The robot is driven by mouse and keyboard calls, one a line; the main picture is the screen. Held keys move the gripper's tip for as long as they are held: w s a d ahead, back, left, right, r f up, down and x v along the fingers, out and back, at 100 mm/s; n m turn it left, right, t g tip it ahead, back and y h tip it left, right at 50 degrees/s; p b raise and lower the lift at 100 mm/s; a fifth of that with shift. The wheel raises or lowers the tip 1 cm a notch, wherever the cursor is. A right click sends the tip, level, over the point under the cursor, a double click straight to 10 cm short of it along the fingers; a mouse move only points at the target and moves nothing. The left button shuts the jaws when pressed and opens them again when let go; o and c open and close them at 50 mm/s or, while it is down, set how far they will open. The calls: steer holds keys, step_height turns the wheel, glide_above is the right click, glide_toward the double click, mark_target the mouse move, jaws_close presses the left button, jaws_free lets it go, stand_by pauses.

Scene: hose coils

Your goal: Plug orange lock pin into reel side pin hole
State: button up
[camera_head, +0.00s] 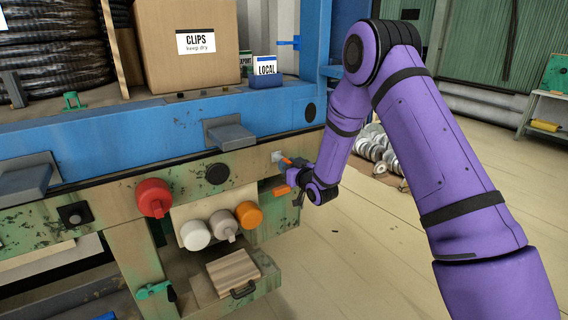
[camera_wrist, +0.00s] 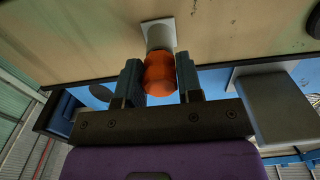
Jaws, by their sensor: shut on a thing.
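My gripper (camera_wrist: 160,88) is shut on the orange lock pin (camera_wrist: 159,75), with one dark finger on each side of it. The pin also shows small in the head view (camera_head: 286,160), beside my gripper (camera_head: 292,176). In the wrist view a pale grey cylinder (camera_wrist: 159,36) lies in line with the pin's far end and meets a pale square plate (camera_wrist: 176,24) on the beige panel. The plate shows in the head view (camera_head: 277,156) too. The pin hole itself is hidden. I cannot tell whether the cylinder belongs to the pin or the plate.
A second orange piece (camera_head: 281,190) shows just below my gripper. Red (camera_head: 154,197), white (camera_head: 195,235) and orange (camera_head: 249,214) round knobs stick out from the panel to the left. A grey block (camera_head: 229,134) juts from the blue beam (camera_head: 150,140). Open floor (camera_head: 380,240) lies right.

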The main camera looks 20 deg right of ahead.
steer(key=shift+v, duration=2.2)
steer(key=v, duration=0.6)
steer(key=shift+s, duration=0.15)
steer(key=shift+d, duration=0.2)
steer(key=w+d+f, duration=1)
steer(key=d+f, duration=0.1)
steer(key=d, duration=0.3)
steer(key=shift+d+f, duration=0.2)
stand_by(2.2)
stand_by(0.6)
